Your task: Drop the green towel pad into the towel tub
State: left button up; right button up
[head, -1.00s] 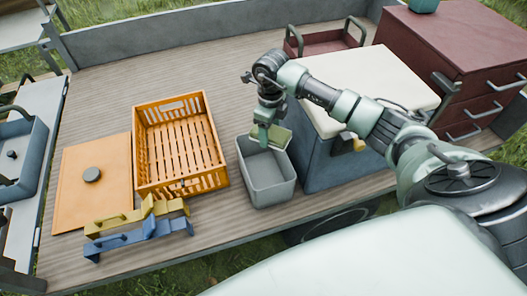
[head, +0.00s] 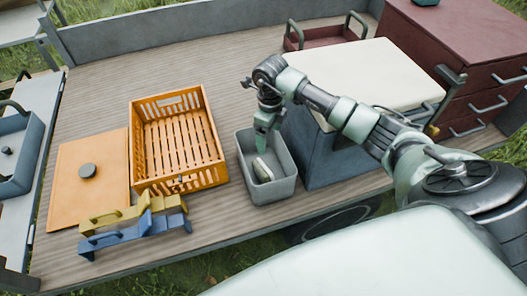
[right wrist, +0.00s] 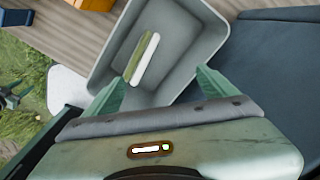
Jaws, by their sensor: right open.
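The towel tub (head: 271,190) is a grey open box on the wooden deck, left of the blue cooler. The green towel pad (head: 262,170) is inside the tub, and mostly its pale edge shows in the head view. In the right wrist view the pad (right wrist: 138,62) lies within the tub (right wrist: 190,22), green on one side and white on the other. My right gripper (head: 265,148) is over the tub, pointing down. In the right wrist view its two green fingers (right wrist: 157,88) are spread apart with nothing between them. My left gripper is out of view.
A blue cooler (head: 335,158) with a cream lid stands right beside the tub. An orange crate (head: 180,186) is to the left, with an orange board (head: 75,195) and yellow and blue handled tools (head: 130,234) near it. A dark red drawer cabinet (head: 455,75) stands at the back right.

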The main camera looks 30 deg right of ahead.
notch_tip(320, 180, up, 8)
jog(key=b, duration=0.1)
dwell(0.4)
jog(key=shift+f, duration=0.15)
